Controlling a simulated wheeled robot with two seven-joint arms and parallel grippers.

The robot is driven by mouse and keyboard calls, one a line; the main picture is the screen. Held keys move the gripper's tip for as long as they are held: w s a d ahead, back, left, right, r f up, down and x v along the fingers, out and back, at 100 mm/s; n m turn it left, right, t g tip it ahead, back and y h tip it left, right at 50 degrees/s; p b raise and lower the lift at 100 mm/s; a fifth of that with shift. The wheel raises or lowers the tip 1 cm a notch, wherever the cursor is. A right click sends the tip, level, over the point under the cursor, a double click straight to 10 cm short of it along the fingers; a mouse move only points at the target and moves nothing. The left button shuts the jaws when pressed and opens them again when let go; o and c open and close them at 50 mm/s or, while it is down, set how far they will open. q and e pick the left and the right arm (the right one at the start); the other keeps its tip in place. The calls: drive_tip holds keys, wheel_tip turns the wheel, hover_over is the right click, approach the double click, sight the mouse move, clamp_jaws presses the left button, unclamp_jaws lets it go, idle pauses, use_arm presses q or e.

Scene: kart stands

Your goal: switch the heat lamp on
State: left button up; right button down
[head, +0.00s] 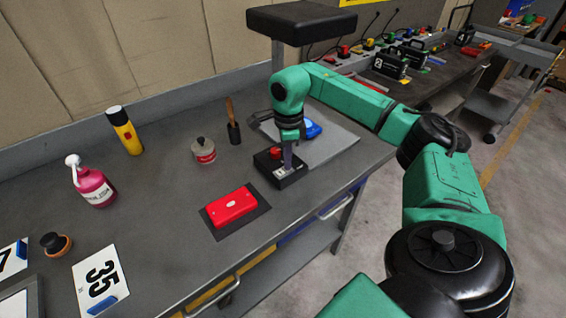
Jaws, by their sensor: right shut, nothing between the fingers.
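The heat lamp (303,22) is a dark rectangular head on a grey post at the back of the bench. I see no glow, but its underside is hidden. A small black box with a red switch (274,153) sits on the bench in front of a flat grey plate (335,145). My right arm hides part of the post and plate. My left gripper is not in view.
A red block on a dark mat (255,220) lies near the front edge. A blue object (313,129) lies on the plate.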

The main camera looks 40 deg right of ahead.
drive_tip(key=shift+s+f, duration=0.1)
drive_tip(key=shift+f, duration=0.15)
drive_tip(key=shift+r, duration=0.1)
wheel_tip(320, 180, up, 7)
drive_tip(key=p, duration=0.6)
idle(0.3)
